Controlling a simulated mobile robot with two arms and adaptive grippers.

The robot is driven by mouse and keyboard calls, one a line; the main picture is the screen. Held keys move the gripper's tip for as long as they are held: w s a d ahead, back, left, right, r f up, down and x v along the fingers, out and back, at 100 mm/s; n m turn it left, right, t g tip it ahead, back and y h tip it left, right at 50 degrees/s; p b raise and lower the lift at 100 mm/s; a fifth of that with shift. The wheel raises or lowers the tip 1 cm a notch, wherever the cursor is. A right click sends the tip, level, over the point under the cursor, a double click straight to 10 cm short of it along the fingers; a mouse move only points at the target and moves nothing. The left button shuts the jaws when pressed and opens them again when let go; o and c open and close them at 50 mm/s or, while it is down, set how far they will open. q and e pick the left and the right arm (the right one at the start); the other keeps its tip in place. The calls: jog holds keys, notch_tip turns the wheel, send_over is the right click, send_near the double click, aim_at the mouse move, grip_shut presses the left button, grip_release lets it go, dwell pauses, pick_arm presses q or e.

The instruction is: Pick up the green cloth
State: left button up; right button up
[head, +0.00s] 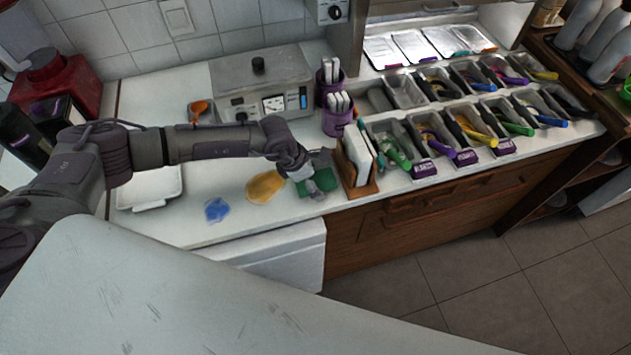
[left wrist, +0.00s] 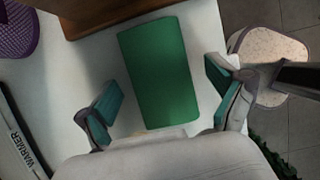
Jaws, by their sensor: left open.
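The green cloth (head: 314,184) lies on the white counter, just left of the wooden napkin holder, partly hidden by my left gripper (head: 316,186) in the head view. In the left wrist view the green cloth (left wrist: 157,72) appears as a flat green rectangle. My left gripper (left wrist: 165,105) is open above it, with one teal-padded finger on each side of the cloth and both apart from it. My right gripper does not show in either view.
The wooden holder (head: 352,180) stands close beside the cloth on the right. A yellow cloth (head: 265,187) and a blue cloth (head: 216,209) lie to the left. Purple cups (head: 338,118) stand behind. Topping bins fill the counter's right part.

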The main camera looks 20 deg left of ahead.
pick_arm(q)
jog(key=shift+c, duration=0.2)
jog(key=c, duration=1.3)
jog(key=shift+o, duration=0.2)
jog(key=shift+r+p, duration=0.25)
jog(key=shift+p, duration=0.05)
notch_tip(320, 180, up, 9)
jog(key=b, duration=0.3)
jog(key=shift+r, duration=0.5)
